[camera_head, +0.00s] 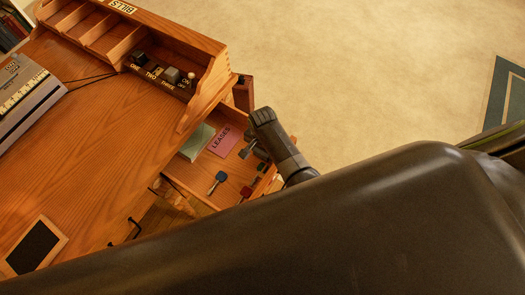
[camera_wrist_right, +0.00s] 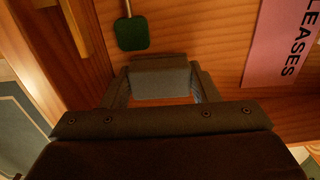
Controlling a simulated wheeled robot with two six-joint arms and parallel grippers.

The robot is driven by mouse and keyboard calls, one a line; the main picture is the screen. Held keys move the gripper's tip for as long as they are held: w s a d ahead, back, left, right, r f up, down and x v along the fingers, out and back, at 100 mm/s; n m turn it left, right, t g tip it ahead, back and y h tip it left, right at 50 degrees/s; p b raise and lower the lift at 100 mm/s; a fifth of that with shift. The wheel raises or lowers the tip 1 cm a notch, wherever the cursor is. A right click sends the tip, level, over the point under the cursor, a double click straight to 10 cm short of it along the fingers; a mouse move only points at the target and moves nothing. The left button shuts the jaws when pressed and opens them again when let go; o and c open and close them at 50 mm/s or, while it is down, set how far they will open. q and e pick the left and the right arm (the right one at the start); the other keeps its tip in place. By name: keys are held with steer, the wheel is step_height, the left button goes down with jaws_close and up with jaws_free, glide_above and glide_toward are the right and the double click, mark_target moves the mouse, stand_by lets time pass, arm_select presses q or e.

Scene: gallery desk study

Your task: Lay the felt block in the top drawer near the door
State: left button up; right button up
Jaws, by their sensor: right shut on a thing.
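The open drawer (camera_head: 206,184) juts out from the desk's right side. My right gripper (camera_wrist_right: 162,82) is shut on the grey-blue felt block (camera_wrist_right: 163,77), with a finger on each side of it. In the head view my right gripper (camera_head: 254,150) is over the drawer's far right part, near its outer wall. The wrist view shows the wooden drawer floor (camera_wrist_right: 200,30) beyond the block. I cannot tell whether the block touches the floor. My left gripper is not in view.
The drawer holds a pink LEASES card (camera_head: 222,141), a green card (camera_head: 197,142) and a blue-tagged key (camera_head: 219,177). A green tag (camera_wrist_right: 131,34) lies close to the block. The desk (camera_head: 95,150) has an organiser and a switch panel (camera_head: 160,74). Pale floor (camera_head: 370,70) lies beyond.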

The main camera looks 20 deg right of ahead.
steer(key=shift+f, duration=0.35)
steer(key=shift+f, duration=0.1)
steer(key=o, duration=1)
steer(key=shift+c, duration=0.2)
steer(key=shift+r, duration=0.55)
step_height(320, 180, up, 11)
steer(key=p, duration=0.1)
